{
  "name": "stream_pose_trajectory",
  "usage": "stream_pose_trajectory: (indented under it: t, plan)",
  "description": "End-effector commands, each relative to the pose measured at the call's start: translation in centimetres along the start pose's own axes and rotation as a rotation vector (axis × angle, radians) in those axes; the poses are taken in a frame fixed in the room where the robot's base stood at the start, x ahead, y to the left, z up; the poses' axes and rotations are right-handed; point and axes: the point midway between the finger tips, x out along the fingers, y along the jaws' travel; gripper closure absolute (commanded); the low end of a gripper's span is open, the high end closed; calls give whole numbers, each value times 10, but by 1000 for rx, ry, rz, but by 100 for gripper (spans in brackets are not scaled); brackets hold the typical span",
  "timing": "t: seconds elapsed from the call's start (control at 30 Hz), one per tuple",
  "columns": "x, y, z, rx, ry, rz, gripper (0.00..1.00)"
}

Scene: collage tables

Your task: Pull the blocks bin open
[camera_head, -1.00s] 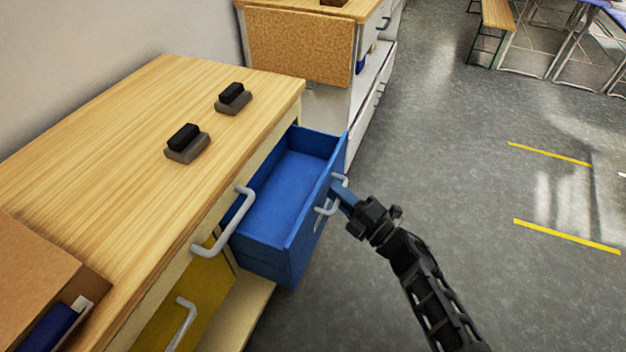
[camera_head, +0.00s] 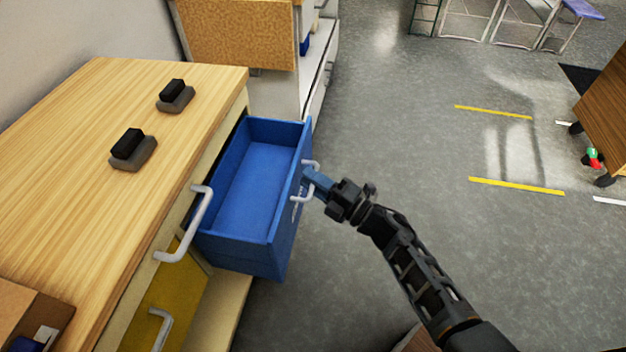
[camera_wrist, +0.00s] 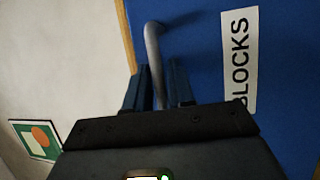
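The blocks bin (camera_head: 252,250) is a blue drawer in the wooden cabinet. It stands well out from the cabinet front, and its inside looks empty. In the wrist view its blue front (camera_wrist: 200,60) carries a white label reading "BLOCKS" (camera_wrist: 239,60), partly cut by my gripper. The bin's grey handle (camera_wrist: 153,42) runs down between my two fingers. My gripper (camera_head: 311,184) reaches the handle from the right in the head view. In the wrist view my gripper (camera_wrist: 163,88) has its fingers close on both sides of the handle, shut on it.
The cabinet top (camera_head: 70,170) holds two dark erasers (camera_head: 133,148) and a cardboard box (camera_head: 25,310). A yellow bin (camera_head: 165,300) with a handle sits nearer, left of the blue one. Grey floor (camera_head: 400,120) lies open to the right; a wooden unit (camera_head: 608,115) stands at the far right.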

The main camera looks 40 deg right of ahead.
Motion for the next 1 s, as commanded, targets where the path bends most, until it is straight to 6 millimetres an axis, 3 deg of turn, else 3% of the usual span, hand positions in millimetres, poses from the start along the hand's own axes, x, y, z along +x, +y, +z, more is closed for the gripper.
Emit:
stream_pose_trajectory:
  t: [0.5, 1.0]
  plan:
    - [-70, -2, 0, 1, -1, -2, 77]
    - [-77, -1, 0, 0, 0, -1, 77]
